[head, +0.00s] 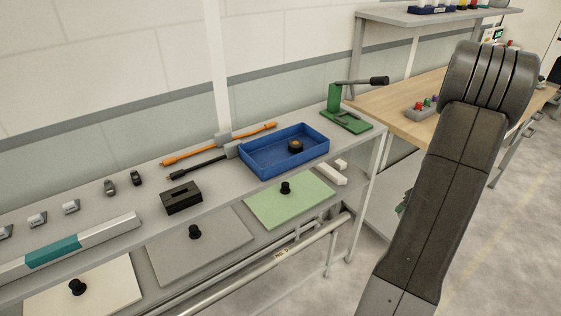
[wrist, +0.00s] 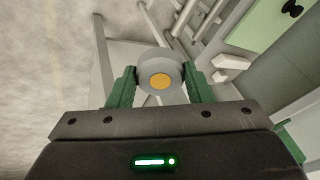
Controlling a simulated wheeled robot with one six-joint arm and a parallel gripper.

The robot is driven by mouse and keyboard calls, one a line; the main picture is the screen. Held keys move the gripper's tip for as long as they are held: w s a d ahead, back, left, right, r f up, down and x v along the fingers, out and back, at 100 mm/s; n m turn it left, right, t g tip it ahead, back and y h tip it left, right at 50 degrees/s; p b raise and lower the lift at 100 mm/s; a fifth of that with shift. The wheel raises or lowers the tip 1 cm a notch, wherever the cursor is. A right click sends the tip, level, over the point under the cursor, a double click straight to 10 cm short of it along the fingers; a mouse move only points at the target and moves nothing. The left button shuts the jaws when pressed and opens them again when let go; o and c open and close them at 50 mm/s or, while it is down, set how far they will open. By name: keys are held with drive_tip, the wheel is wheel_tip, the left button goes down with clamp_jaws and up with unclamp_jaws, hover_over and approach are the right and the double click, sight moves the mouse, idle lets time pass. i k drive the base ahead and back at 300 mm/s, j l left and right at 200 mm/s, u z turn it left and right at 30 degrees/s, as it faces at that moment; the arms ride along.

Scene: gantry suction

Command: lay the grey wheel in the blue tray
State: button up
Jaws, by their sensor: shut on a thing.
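The grey wheel (wrist: 160,76), a grey disc with an orange hub, is between the green fingers of my gripper (wrist: 160,88) in the wrist view. My gripper is shut on it, one finger against each side. Pale floor and grey frame bars show beyond the wheel, so it is held clear of the bench top. The blue tray (head: 266,164) lies on the grey bench in the head view. A dark round piece with a tan centre (head: 295,146) lies inside it, toward the right. In the head view my arm hides most of my gripper and the wheel.
A green lever press (head: 346,122) stands right of the tray. Orange (head: 218,144) and black bars lie behind and left of it. A black block (head: 181,198) sits further left. Below the bench top are panels with black knobs, including a green one (head: 290,200). The tray's left part is empty.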

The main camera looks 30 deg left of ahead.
sight(273, 159)
drive_tip(key=k+l+u, duration=0.1)
drive_tip(key=u, duration=1)
drive_tip(key=k+j, duration=0.05)
drive_tip(key=k, duration=0.05)
